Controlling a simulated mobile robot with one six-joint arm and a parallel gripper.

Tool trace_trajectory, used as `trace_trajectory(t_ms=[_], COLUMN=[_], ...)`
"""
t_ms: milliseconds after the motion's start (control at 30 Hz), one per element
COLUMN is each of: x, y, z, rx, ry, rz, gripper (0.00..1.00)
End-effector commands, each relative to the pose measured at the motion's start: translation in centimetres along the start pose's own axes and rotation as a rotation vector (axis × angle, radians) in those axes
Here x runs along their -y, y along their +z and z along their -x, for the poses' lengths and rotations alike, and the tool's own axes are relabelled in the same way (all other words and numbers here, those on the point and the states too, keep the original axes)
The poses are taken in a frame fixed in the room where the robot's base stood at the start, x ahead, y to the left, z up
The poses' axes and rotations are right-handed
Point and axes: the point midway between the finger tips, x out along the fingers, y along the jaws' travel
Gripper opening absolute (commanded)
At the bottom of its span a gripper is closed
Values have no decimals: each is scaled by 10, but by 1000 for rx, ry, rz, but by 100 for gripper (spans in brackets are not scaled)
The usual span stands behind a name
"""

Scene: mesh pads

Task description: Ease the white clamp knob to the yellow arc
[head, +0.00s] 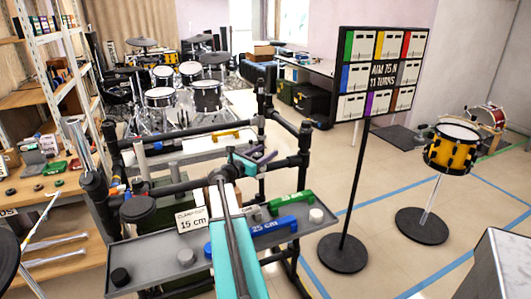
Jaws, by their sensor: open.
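My gripper (262,157) is open at the end of my teal arm, above the black pipe rack, with nothing seen between its fingers. A small whitish round knob (316,215) stands at the right end of the grey tray (140,252). A light grey knob (185,257) and a black knob (120,277) stand at the tray's left front. I cannot tell which pale knob is the white clamp knob. A yellow piece (225,134) lies on the rack's rear shelf, beyond my gripper. No yellow arc shows clearly. My arm hides part of the tray.
A blue bar marked 25 cm (265,228) and a green bar (290,198) lie on the tray, beside a 15 cm sign (192,219). Black upright pipes (303,145) flank my gripper. A sign stand (343,253) and yellow drum (453,148) stand right.

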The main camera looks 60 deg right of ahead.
Motion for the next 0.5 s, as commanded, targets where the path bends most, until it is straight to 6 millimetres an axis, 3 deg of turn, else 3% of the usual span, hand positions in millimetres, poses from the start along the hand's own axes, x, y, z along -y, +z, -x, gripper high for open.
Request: trace_trajectory(t_ms=[267, 500], x=[0, 1], y=[0, 0], z=[-1, -1], rx=[0, 0], ry=[-1, -1], rz=[0, 0], gripper=[51, 12])
